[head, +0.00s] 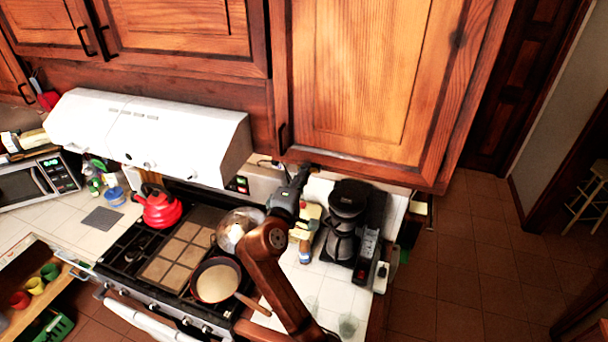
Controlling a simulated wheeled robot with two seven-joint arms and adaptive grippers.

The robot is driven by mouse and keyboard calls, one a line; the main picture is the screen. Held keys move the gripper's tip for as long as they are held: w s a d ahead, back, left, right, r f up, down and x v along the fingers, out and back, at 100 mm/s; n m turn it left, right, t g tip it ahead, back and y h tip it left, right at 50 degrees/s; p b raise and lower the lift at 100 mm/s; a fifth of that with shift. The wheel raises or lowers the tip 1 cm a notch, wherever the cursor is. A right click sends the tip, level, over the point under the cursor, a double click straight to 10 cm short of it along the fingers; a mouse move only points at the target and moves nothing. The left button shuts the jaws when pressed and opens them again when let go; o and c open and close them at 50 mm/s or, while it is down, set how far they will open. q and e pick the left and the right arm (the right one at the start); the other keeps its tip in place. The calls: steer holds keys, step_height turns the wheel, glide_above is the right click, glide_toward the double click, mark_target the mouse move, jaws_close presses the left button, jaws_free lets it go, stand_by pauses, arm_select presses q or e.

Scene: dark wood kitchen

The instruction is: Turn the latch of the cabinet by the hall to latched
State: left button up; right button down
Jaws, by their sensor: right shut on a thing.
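The cabinet by the hall (365,75) is the large orange-brown wooden wall cabinet at the upper right, with its door closed. A dark handle (281,138) is at the door's lower left. My right arm reaches up from the bottom of the view, and my right gripper (301,172) is at the cabinet's lower edge, just right of and below the handle. It is shut on a small dark piece there, which looks like the latch. The fingers mostly hide the latch, so its turn angle cannot be told. My left gripper is not in view.
Left are a stove with a pan (216,283), a red kettle (157,207) and a white hood (150,130). The hall floor (475,240) is clear at right.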

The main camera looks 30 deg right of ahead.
mark_target(315, 163)
steer(key=shift+s+d+r+m+b, duration=0.3)
steer(key=shift+m+b, duration=1.8)
steer(key=shift+m, duration=0.85)
steer(key=shift+s+d+r+m+b, duration=0.15)
steer(key=shift+s+r+m+b, duration=0.15)
steer(key=shift+m+b, duration=2.25)
steer(key=shift+s+d+r+m+b, duration=0.3)
steer(key=shift+m+b, duration=1.3)
steer(key=shift+m, duration=1.8)
steer(key=shift+r, duration=0.15)
steer(key=c, duration=1.9)
jaws_free()
steer(key=shift+c, duration=0.2)
